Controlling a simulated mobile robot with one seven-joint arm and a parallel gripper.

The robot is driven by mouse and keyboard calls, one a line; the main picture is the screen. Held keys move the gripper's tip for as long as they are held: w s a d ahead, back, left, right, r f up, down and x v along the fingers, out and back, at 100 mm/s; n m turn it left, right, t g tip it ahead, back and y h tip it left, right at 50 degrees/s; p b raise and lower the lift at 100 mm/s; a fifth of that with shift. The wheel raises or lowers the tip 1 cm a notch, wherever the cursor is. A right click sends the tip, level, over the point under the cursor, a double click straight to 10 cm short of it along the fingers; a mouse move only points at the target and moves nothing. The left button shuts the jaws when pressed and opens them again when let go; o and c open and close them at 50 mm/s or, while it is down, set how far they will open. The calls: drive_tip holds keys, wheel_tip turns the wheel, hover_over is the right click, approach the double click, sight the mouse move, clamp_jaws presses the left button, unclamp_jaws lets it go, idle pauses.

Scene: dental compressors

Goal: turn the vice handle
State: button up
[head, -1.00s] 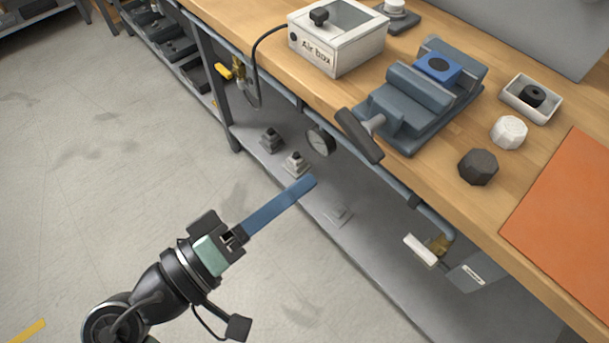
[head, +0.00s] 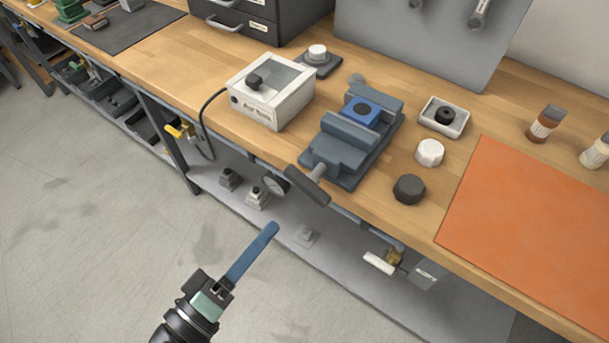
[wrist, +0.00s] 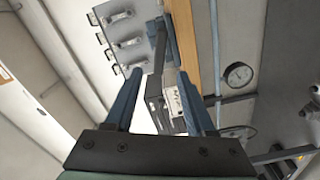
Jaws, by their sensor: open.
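The blue-grey vice (head: 338,150) stands on the wooden bench near its front edge, with a blue block (head: 361,111) between its jaws. Its handle (head: 307,186), a dark crossbar on a short grey screw, sticks out past the bench edge and slants down to the right. My gripper (head: 272,229) is in front of the bench, below and left of the handle in the head view, apart from it. Its long blue fingers also show in the wrist view (wrist: 159,73), spread apart with nothing held between them.
A white air box (head: 270,92) stands left of the vice. A dark knob (head: 409,189), a white knob (head: 430,152) and an orange mat (head: 520,210) lie to the right. The floor in front is clear.

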sight(304, 190)
drive_tip(key=x, duration=1.2)
drive_tip(key=shift+p, duration=0.4)
drive_tip(key=shift+s, duration=0.1)
clamp_jaws()
